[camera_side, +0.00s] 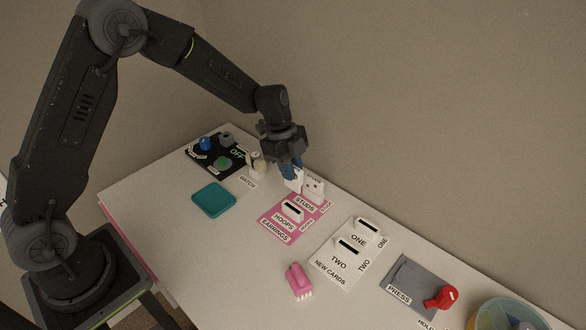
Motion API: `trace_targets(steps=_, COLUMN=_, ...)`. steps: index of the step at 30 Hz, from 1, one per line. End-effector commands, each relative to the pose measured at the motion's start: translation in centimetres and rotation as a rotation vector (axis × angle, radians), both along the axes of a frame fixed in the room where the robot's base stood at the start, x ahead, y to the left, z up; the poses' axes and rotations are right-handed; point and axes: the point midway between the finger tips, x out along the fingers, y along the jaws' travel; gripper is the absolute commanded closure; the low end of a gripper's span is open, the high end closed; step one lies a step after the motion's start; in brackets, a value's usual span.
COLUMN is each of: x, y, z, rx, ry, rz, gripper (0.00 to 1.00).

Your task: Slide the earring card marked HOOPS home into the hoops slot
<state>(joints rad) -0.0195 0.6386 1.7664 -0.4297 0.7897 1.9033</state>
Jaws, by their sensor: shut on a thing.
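My gripper (290,170) has blue fingertips and is shut on a small white card (295,183), held upright above the back left of the pink EARRINGS board (270,224). Any mark on the held card is too small to read, so I cannot tell that it says HOOPS. The hoops slot (292,209) is a white raised holder with a dark opening, in front of the STUDS label and behind the HOOPS label. It looks empty. Another white card (314,188) with small dots stands upright at the studs place, close to the right of the held card.
A NEW CARDS board (334,266) with two slotted holders lies to the right. A pink brush-like thing (298,281) lies in front. A teal square (213,199), a watch holder (258,164) and a black switch panel (207,163) are left. A grey PRESS plate with a red part (441,298) is right.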

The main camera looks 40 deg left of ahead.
Motion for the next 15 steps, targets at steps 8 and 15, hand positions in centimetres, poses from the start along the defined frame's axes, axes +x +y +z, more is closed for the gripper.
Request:
trace_targets(steps=8, x=0.0, y=0.0, z=-2.1, rx=0.000, ry=0.003, rz=0.000, gripper=1.00)
trace_targets(steps=15, x=0.0, y=-0.1, z=-4.3, rx=-0.001, ry=0.003, rz=0.000, gripper=1.00)
